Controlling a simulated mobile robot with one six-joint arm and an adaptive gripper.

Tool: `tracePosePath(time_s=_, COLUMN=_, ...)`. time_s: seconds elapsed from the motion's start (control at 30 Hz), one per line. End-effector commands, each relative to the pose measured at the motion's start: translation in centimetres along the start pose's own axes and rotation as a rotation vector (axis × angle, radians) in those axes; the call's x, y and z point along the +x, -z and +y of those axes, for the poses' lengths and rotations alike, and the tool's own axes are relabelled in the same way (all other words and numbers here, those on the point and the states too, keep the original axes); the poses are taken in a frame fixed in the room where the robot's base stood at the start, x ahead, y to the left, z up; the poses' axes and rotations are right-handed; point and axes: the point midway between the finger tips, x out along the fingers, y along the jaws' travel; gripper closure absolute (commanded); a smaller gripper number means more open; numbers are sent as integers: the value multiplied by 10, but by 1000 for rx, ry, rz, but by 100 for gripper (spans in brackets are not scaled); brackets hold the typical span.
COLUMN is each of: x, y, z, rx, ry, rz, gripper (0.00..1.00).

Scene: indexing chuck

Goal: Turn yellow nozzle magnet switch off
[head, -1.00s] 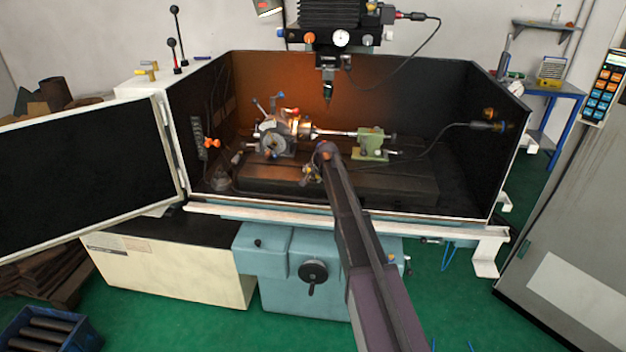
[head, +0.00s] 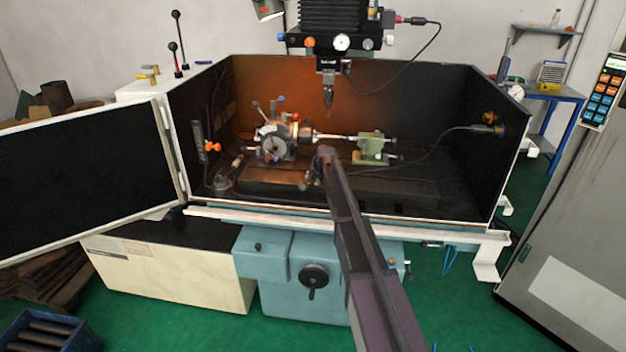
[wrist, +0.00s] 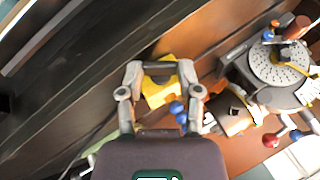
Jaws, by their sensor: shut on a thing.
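A yellow block (wrist: 160,92) shows in the wrist view between and behind my fingers, partly hidden by them. A blue knob (wrist: 177,107) sits at its lower right. My gripper (wrist: 158,70) is shut on a short dark bar (wrist: 160,68), which spans the fingertips in front of the yellow block. I cannot tell whether this bar is the magnet switch or which way the switch is set. In the head view my gripper (head: 309,178) is low over the machine bed, in front of the indexing chuck (head: 275,140). My arm hides much of that spot.
The chuck's round dial plate (wrist: 280,65) and red and blue lever knobs are close on the right in the wrist view. A green tailstock (head: 370,146) stands right of the chuck. The spindle (head: 328,95) hangs above. Dark enclosure walls (head: 400,95) surround the bed; the door (head: 85,175) is open.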

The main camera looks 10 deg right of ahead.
Motion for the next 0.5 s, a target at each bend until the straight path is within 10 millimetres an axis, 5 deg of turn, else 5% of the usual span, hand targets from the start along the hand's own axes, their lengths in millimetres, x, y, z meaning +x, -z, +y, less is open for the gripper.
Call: tracePosePath(time_s=0.5, x=1, y=1, z=-6, rx=-95, ry=-229, rz=-1, gripper=100)
